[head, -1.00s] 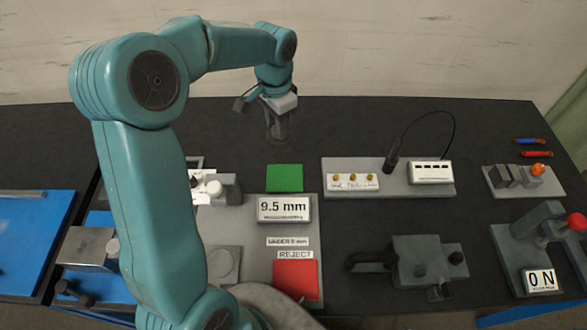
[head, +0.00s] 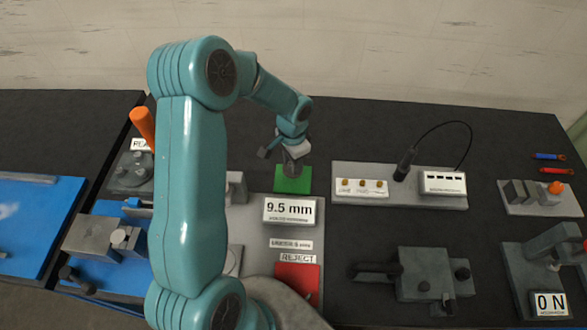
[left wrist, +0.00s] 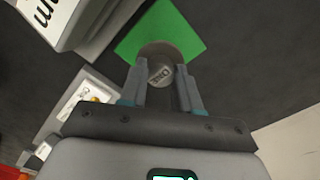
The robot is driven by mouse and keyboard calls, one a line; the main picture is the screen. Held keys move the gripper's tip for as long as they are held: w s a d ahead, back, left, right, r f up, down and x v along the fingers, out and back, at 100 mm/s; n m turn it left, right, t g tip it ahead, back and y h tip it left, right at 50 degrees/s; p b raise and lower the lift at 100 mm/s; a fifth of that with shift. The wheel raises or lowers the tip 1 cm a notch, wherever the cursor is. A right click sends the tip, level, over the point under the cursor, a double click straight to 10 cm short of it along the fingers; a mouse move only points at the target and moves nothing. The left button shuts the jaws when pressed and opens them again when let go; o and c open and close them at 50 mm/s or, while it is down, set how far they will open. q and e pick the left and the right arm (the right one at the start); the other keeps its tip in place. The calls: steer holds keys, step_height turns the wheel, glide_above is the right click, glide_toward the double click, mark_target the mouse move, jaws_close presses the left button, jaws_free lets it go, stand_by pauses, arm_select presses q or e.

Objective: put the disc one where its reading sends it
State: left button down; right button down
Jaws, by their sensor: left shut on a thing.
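My left gripper (left wrist: 162,92) is shut on disc one (left wrist: 160,72), a small round grey disc with dark lettering, in the left wrist view. In the head view my left gripper (head: 291,165) is over the green square (head: 290,184); the green square also shows behind the disc in the left wrist view (left wrist: 190,32). I cannot tell whether the disc touches it. The gauge display (head: 289,211) reads 9.5 mm. A red square (head: 298,281) lies below a sign reading REJECT (head: 297,259) and a sign that seems to read UNDER 5 mm (head: 291,244). My right gripper is not in view.
A grey board with three brass knobs, a black probe and a white display (head: 443,183) stands to the right. A dark grey vise-like fixture (head: 422,275) is at front right, beside a gauge reading 0 N (head: 550,303).

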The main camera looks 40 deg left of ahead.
arm_select(q)
steer(key=shift+s+f, duration=0.1)
steer(key=shift+f, duration=0.25)
steer(key=f, duration=0.2)
steer(key=f+b, duration=0.1)
steer(key=shift+w+f, duration=0.2)
steer(key=shift+f, duration=0.15)
steer(key=shift+w, duration=0.1)
steer(key=shift+s, duration=0.25)
steer(key=c, duration=1.2)
jaws_free()
steer(key=shift+f, duration=0.1)
steer(key=o, duration=0.4)
steer(key=shift+w, duration=0.2)
steer(key=shift+s, duration=0.15)
steer(key=shift+r, duration=0.25)
step_height(320, 180, up, 11)
steer(key=shift+p, duration=0.55)
steer(key=shift+r, duration=0.45)
